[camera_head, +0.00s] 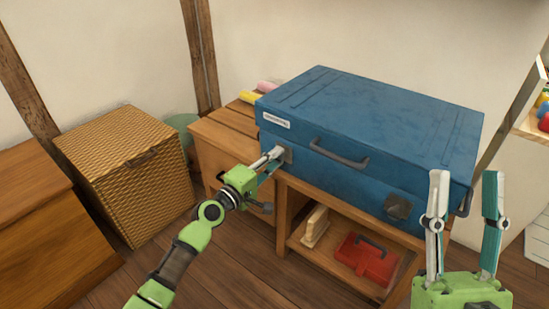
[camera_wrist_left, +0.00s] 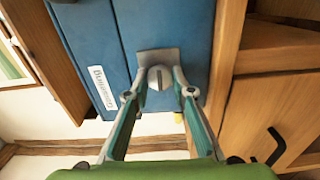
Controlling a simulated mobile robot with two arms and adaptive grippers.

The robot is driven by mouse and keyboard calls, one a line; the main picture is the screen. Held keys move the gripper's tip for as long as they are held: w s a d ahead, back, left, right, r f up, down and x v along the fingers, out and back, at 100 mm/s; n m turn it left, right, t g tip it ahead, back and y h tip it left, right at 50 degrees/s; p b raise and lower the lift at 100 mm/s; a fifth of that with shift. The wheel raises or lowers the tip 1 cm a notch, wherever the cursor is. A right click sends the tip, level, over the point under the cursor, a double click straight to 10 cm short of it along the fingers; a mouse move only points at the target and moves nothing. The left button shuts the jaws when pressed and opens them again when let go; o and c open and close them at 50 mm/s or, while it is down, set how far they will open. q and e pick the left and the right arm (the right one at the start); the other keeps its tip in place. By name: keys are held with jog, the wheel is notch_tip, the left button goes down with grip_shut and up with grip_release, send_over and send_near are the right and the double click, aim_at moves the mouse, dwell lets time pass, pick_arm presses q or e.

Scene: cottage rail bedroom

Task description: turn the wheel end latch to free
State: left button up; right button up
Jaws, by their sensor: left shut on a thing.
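A large blue case (camera_head: 350,130) lies on a wooden bench, with a dark handle (camera_head: 338,153) on its front. My left gripper (camera_head: 277,157) is shut on the knob of the latch at the case's left front. In the left wrist view the grey latch plate (camera_wrist_left: 156,56) is on the blue case (camera_wrist_left: 90,30), and the fingers (camera_wrist_left: 160,78) are on either side of its round knob. A second latch (camera_head: 398,206) sits at the right front of the case. My right gripper (camera_head: 466,180) is open and empty, in front of the case's right end.
The wooden bench (camera_head: 222,140) has an open shelf with a red toolbox (camera_head: 366,260) and a wooden block (camera_head: 315,226). A wicker hamper (camera_head: 125,170) and a wooden chest (camera_head: 45,220) stand at the left. A shelf with toys is at the right edge.

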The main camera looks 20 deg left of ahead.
pick_arm(q)
jog(key=shift+n, duration=0.3)
pick_arm(e)
jog(key=shift+w+f+g, duration=0.25)
jog(key=shift+w+g, duration=0.05)
pick_arm(q)
jog(key=shift+a, duration=0.1)
jog(key=o, duration=1.1)
jog(key=shift+s, duration=0.1)
jog(key=v, duration=1.1)
jog(key=shift+s, duration=0.4)
jog(key=shift+a, duration=0.1)
